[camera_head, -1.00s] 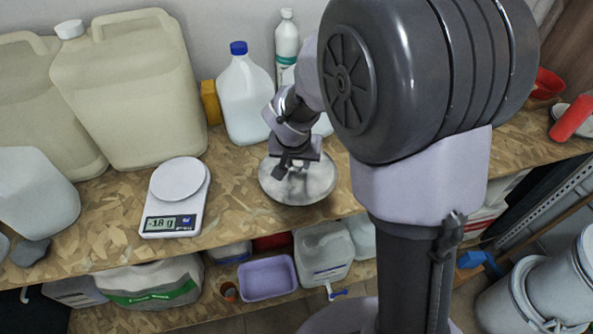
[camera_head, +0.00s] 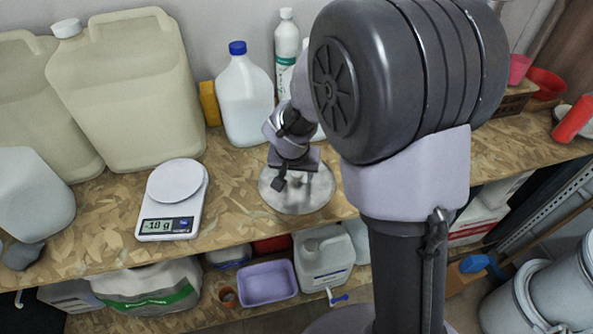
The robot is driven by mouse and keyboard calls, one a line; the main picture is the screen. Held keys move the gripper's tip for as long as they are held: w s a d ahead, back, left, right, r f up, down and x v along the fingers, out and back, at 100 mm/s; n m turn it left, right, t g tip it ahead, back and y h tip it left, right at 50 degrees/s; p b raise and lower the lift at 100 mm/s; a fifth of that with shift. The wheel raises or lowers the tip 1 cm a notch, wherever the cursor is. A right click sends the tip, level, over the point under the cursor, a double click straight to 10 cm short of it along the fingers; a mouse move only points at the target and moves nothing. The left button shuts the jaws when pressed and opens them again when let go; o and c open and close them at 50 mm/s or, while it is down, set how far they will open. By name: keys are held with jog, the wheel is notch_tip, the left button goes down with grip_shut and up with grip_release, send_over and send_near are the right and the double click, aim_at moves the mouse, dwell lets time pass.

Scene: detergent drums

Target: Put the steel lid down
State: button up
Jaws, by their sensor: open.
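The steel lid (camera_head: 300,204) is a round, mottled grey disc on the chipboard bench top (camera_head: 235,218), near its front edge. It appears to lie flat there. My gripper (camera_head: 288,181) is directly over the lid, pointing down, with its jaws open. The gripper and wrist cover the lid's middle and back part, so its knob is mostly hidden. I cannot tell whether the fingers still touch it.
A white scale (camera_head: 176,200) reading about -18 g stands left of the lid. Behind are a blue-capped jug (camera_head: 245,100), a white bottle (camera_head: 286,50) and large beige canisters (camera_head: 135,95). A lilac tub (camera_head: 268,283) sits on the lower shelf. Metal drums (camera_head: 560,290) stand at lower right.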

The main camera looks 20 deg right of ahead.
jog(key=s+r+y+p, duration=0.1)
jog(key=s+r+p, duration=0.1)
jog(key=s+r, duration=0.65)
jog(key=s+r+p, duration=0.2)
jog(key=s+r, duration=0.4)
jog(key=r, duration=0.5)
jog(key=s+a+r+t+y, duration=0.2)
jog(key=s+a+y, duration=0.15)
jog(key=s, duration=0.65)
notch_tip(320, 180, down, 6)
jog(key=b, duration=0.7)
jog(key=shift+f+h, duration=0.25)
jog(key=shift+h, duration=0.1)
